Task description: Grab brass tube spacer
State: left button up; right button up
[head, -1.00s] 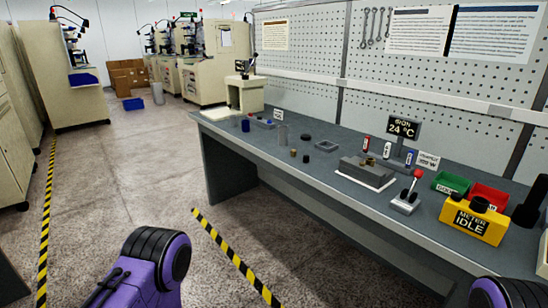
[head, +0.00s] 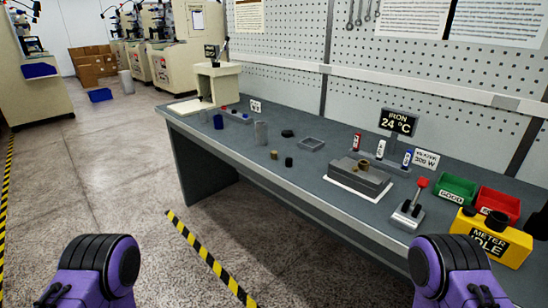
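A small brass-coloured cylinder (head: 274,154) stands on the grey workbench (head: 230,143), beside a small black cylinder (head: 289,162). It looks like the brass tube spacer. Another small brass-coloured piece (head: 364,163) sits on top of the grey block fixture (head: 358,177) to the right. At this size I cannot see whether either piece is hollow. Only purple and black links of my two arms show, at the bottom left and bottom right, well short of the bench. Neither gripper is in view.
Nearby stand a grey cylinder (head: 261,133), a blue cylinder (head: 218,122) and a shallow grey tray (head: 311,144). A red-knobbed lever (head: 410,208), green bin (head: 457,190), red bin (head: 498,204) and yellow meter box (head: 490,238) occupy the right end. Floor before the bench is open.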

aim_at(273, 153)
jog(key=u, duration=1.6)
jog(key=i, duration=0.95)
jog(key=z, duration=1.65)
